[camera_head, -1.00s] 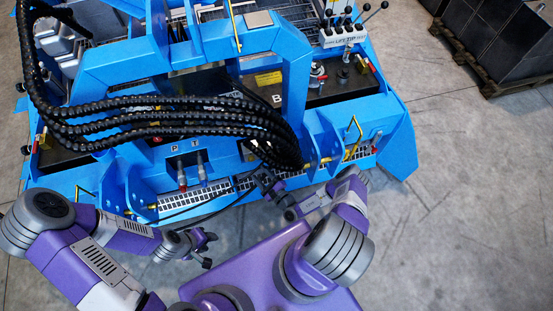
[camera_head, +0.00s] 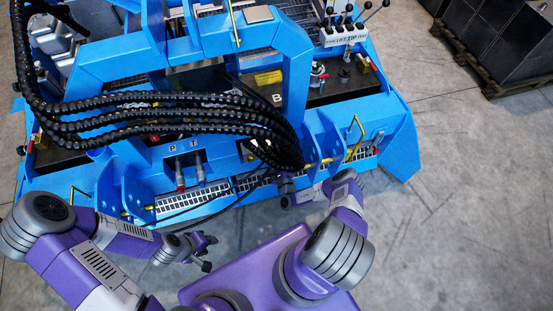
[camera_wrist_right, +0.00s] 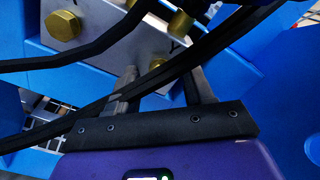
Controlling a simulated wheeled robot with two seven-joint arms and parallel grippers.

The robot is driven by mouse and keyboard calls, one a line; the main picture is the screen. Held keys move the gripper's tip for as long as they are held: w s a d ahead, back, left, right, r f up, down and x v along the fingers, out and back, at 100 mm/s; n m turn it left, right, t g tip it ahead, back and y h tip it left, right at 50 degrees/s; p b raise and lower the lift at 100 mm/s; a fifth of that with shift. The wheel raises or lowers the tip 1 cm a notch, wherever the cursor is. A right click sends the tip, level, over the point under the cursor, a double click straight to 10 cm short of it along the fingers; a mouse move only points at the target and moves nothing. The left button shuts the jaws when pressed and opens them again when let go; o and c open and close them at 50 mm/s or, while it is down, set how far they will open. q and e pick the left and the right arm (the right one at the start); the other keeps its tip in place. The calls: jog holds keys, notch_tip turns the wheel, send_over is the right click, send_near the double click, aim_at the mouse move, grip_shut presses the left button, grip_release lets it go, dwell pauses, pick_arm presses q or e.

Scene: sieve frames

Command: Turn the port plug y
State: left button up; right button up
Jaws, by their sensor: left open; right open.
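In the right wrist view a brass plug (camera_wrist_right: 157,64) sits in a grey metal block (camera_wrist_right: 110,55), close to a dark letter that looks like Y. It shows between the fingertips of my right gripper (camera_wrist_right: 161,78), which is open, with a finger on either side. Dark cables cross in front and hide part of the plug and fingers; I cannot tell whether they touch it. In the head view my right gripper (camera_head: 284,184) is at the machine's front edge, its fingers mostly hidden. My left gripper (camera_head: 205,251) is open and empty over the floor.
Other brass plugs (camera_wrist_right: 62,25) sit on the same block. Thick black hoses (camera_head: 170,113) arch over the blue machine (camera_head: 295,60). Control levers (camera_head: 345,28) stand at its back right. Dark crates (camera_head: 500,40) are at the far right.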

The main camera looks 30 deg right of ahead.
grip_shut()
jog(key=shift+m, duration=0.3)
jog(key=m, duration=0.2)
jog(key=shift+d+m, duration=0.1)
jog(key=shift+m, duration=0.2)
jog(key=m, duration=0.3)
jog(key=shift+s+m, duration=0.1)
jog(key=shift+m, duration=0.3)
jog(key=m+b, duration=0.1)
jog(key=m, duration=0.3)
jog(key=shift+d, duration=0.15)
jog(key=shift+m+b, duration=0.3)
jog(key=shift+m, duration=1.3)
